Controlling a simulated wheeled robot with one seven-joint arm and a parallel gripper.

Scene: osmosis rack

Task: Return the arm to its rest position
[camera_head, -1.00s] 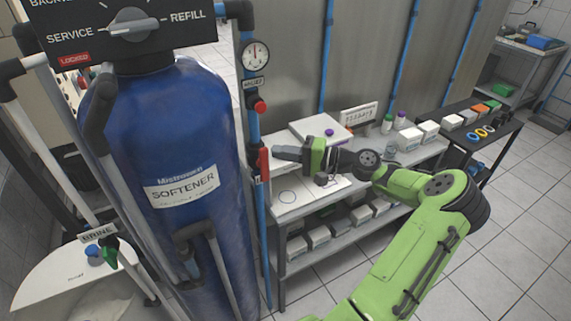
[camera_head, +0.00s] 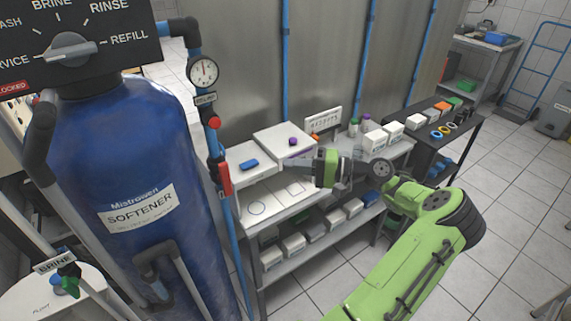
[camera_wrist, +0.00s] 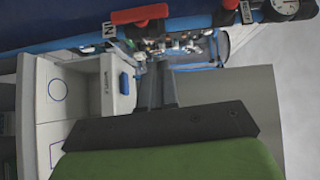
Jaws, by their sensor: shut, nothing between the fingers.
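My gripper (camera_head: 298,160) is at the end of my green arm, in front of the white workbench (camera_head: 290,208), with its fingers pointing left in the head view. The fingers look closed and empty. In the wrist view the dark gripper fingers (camera_wrist: 158,86) lie together at the middle, with nothing visible between them. My green arm is bent and reaches in from the lower right of the head view.
The blue softener tank (camera_head: 160,235) stands at left, beside a blue pipe with a red valve handle (camera_head: 224,178) and a gauge (camera_head: 203,72). A blue object (camera_head: 249,163) and white boxes (camera_head: 375,140) sit on the bench. Tiled floor (camera_head: 500,240) is open at right.

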